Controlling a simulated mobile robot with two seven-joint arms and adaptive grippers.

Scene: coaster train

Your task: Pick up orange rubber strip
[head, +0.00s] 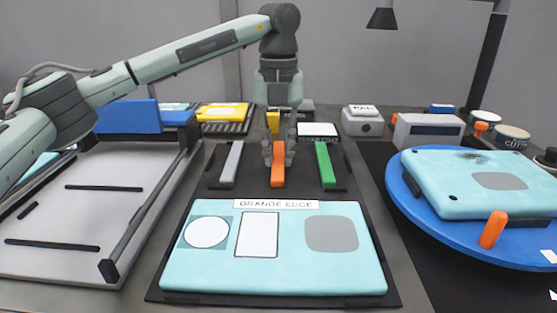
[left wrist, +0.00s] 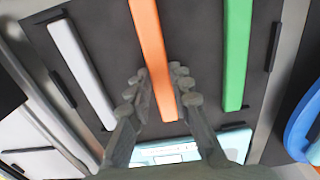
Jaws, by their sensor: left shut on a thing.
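The orange rubber strip (head: 278,178) lies on the dark mat between a grey strip (head: 231,164) and a green strip (head: 325,165). My left gripper (head: 278,158) points down over it, with its fingers on both sides of the strip. In the left wrist view the orange strip (left wrist: 150,45) runs between the fingers of my left gripper (left wrist: 157,85), which is shut on it. The strip appears still at mat level; any gap under it cannot be told. My right gripper is not in view.
A light blue panel labelled "ORANGE EDGE" (head: 285,268) lies in front of the strips. A blue turntable (head: 410,208) with another light blue panel stands at right. A grey tray with rails (head: 85,215) is at left.

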